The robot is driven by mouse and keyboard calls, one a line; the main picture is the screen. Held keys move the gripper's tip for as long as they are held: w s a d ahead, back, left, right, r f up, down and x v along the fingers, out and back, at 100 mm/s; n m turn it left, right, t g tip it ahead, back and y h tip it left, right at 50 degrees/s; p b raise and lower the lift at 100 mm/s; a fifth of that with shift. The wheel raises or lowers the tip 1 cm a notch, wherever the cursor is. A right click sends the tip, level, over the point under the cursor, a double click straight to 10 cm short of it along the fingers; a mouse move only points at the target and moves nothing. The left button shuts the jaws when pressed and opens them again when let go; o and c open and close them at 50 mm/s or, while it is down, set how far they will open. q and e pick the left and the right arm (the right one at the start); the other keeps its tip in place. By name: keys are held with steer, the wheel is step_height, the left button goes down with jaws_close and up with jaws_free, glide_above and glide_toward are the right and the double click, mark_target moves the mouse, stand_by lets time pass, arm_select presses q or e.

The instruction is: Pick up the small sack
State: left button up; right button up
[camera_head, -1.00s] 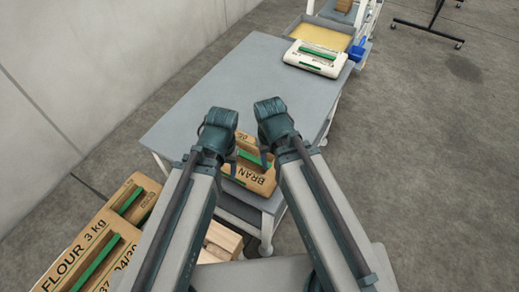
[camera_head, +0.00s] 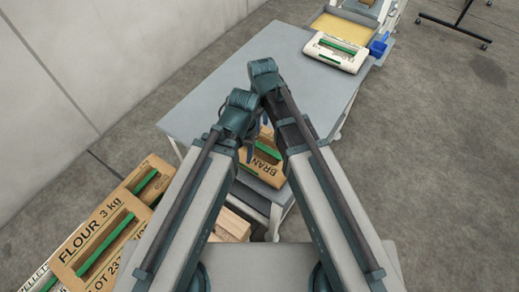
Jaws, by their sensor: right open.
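A brown paper sack marked BRAN (camera_head: 265,170) with a green stripe lies at the near end of the grey table, partly hidden behind my arms. A smaller-looking white sack (camera_head: 337,53) with green bars lies flat at the table's far right corner. My right gripper (camera_head: 264,120) is mostly hidden under its arm, above the table near the BRAN sack, and is open. Contact with the sack cannot be made out. My left gripper is hidden behind its own arm, close to the same sack; its jaws cannot be made out.
The grey table (camera_head: 220,82) is bare in its middle and far left. Large FLOUR sacks (camera_head: 88,238) are stacked at the lower left. A yellow-bottomed tray (camera_head: 346,28) and a blue bin (camera_head: 379,46) stand beyond the table.

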mark_target(259, 145)
steer(key=shift+a+f+b, duration=0.1)
steer(key=shift+f+b, duration=4.2)
steer(key=f+b, duration=0.5)
steer(key=shift+a+f, duration=0.2)
steer(key=shift+r, duration=0.1)
steer(key=shift+c, duration=0.3)
jaws_close()
